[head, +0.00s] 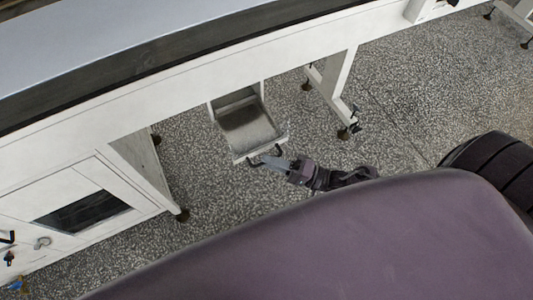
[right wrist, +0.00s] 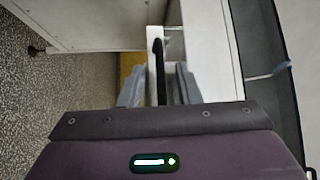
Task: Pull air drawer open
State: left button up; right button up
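The air drawer (head: 248,128) is a white, open-topped tray under the long white machine in the head view. It stands pulled out, with its grey inside showing. Its dark bar handle (head: 265,158) is on the front edge and also shows as a black bar in the right wrist view (right wrist: 158,72). My right gripper (head: 272,161) is at the handle. In the right wrist view its two grey fingers (right wrist: 159,85) stand on either side of the bar, with a visible gap on each side. My left gripper is out of view.
The white machine (head: 190,91) spans the top of the head view. A white cabinet (head: 130,205) with a dark window stands left of the drawer, and a machine leg (head: 340,78) stands to its right. The speckled floor (head: 225,195) in front of the drawer is clear.

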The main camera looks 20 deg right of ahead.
jog(key=v, duration=0.6)
jog(key=shift+b, duration=0.3)
jog(key=shift+f, duration=0.15)
jog(key=s+f+n+g+h+p, duration=0.3)
jog(key=f+h, duration=0.5)
jog(key=f, duration=1.3)
jog(key=s+d+f+n+g+h, duration=0.1)
jog(key=s+f+n+g+h, duration=0.2)
jog(key=s+f, duration=0.3)
jog(key=s+f+n+g+h, duration=0.3)
jog(key=s+f+g, duration=0.3)
jog(key=s, duration=0.7)
jog(key=shift+s+d+f+p, duration=0.2)
jog(key=shift+d+f+p, duration=0.15)
jog(key=shift+f, duration=0.45)
